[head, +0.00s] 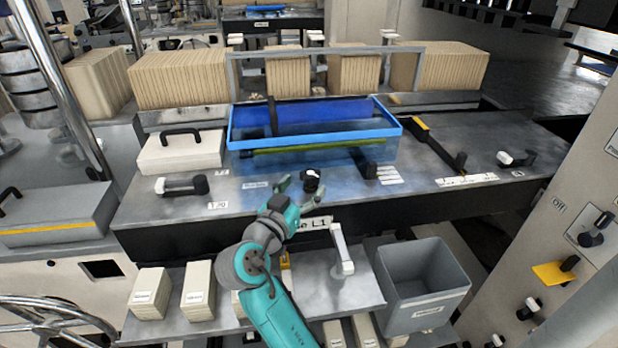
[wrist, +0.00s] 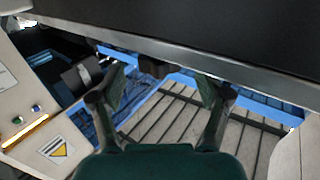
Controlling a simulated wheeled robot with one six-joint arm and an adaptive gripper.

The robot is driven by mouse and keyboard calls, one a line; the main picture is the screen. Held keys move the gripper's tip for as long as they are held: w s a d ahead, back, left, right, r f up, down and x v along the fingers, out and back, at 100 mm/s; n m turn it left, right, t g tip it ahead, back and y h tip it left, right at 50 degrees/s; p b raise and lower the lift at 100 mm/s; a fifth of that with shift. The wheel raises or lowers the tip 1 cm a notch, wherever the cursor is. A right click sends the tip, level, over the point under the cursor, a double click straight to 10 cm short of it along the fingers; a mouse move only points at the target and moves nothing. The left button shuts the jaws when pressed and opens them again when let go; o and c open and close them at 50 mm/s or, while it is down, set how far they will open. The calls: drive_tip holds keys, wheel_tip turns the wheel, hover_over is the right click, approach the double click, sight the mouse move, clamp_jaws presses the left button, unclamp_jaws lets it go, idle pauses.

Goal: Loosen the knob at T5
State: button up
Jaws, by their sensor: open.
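A small black knob (head: 312,180) with a pale mark on top stands on the grey machine deck in the head view. I cannot read a T5 label beside it. My gripper (head: 296,190) is open and empty, with its fingers just left of and in front of this knob. In the wrist view my gripper (wrist: 162,80) has its two fingers spread, with nothing held between them. A dark block (wrist: 153,67) shows beyond the fingers, and a dark cylinder with a pale band (wrist: 82,76) lies left of them. I cannot tell whether either is the knob.
A blue-rimmed tray (head: 315,147) lies behind the knob. A lever handle (head: 182,185) is to the left, a black block (head: 369,171) to the right. A white upright handle (head: 341,250) and a grey bin (head: 424,285) stand below the deck's front edge.

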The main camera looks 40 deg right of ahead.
sight(306, 183)
drive_tip(key=shift+x, duration=2)
drive_tip(key=shift+c, duration=0.2)
drive_tip(key=c, duration=1.1)
